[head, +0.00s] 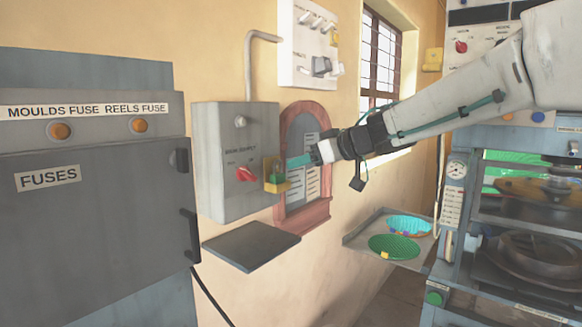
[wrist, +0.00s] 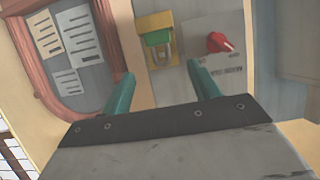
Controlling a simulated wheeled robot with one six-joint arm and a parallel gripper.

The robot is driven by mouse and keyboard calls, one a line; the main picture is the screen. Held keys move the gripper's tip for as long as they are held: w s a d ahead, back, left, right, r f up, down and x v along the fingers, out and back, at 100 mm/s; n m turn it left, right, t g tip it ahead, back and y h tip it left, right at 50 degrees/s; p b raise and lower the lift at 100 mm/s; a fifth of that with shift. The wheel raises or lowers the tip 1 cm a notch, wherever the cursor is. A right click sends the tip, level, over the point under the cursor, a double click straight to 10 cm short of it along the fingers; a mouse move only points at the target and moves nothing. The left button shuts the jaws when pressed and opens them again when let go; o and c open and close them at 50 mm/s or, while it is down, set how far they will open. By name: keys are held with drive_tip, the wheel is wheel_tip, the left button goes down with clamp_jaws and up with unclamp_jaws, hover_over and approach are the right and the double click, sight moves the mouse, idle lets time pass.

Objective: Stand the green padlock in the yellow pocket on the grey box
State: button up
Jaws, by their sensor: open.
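The green padlock (wrist: 157,38) sits at the yellow pocket (wrist: 170,22) on the front of the grey box. The wrist view is turned over, and the padlock looks upright, body low and shackle up. In the head view the padlock (head: 278,186) shows low at the yellow pocket (head: 268,163) of the grey box (head: 225,160), beside a red switch. My gripper (head: 290,162) is in front of the pocket. In the wrist view its teal fingers (wrist: 163,80) are spread apart, with nothing between them, and the padlock lies just beyond the fingertips. How deep it sits is unclear.
A red-framed notice board (head: 305,160) is right of the box. A dark shelf (head: 250,246) juts out below it. A grey fuse cabinet (head: 90,210) stands left. A tray (head: 358,240) with green and cyan plates and a press (head: 520,220) are at the right.

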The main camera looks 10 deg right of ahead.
drive_tip(key=s+d+r+m+t+h, duration=0.2)
drive_tip(key=d+r+t+h, duration=0.1)
drive_tip(key=d, duration=0.2)
drive_tip(key=s+d+r+m+t+h, duration=0.2)
drive_tip(key=d+m+t+h, duration=0.1)
drive_tip(key=d, duration=0.3)
drive_tip(key=s+d+f+m+g+h, duration=0.2)
drive_tip(key=s+d+f+m+h, duration=0.2)
drive_tip(key=s+d+h, duration=0.3)
drive_tip(key=s+d+f+m+g, duration=0.1)
drive_tip(key=s+d+f+g, duration=0.15)
drive_tip(key=s+f, duration=0.45)
drive_tip(key=s+d+f+m+g, duration=0.1)
drive_tip(key=s+f+g, duration=0.35)
drive_tip(key=s, duration=0.35)
drive_tip(key=s+a+f+n+g+y, duration=0.1)
drive_tip(key=s+a+f+g, duration=0.1)
drive_tip(key=s, duration=0.5)
drive_tip(key=s+a+f+n+g+y, duration=0.1)
drive_tip(key=s+a+f+g+y, duration=0.1)
drive_tip(key=s+f, duration=0.4)
drive_tip(key=shift+s+a+g, duration=0.7)
drive_tip(key=shift+s+a, duration=0.25)
drive_tip(key=shift+a, duration=0.15)
drive_tip(key=shift+f, duration=0.1)
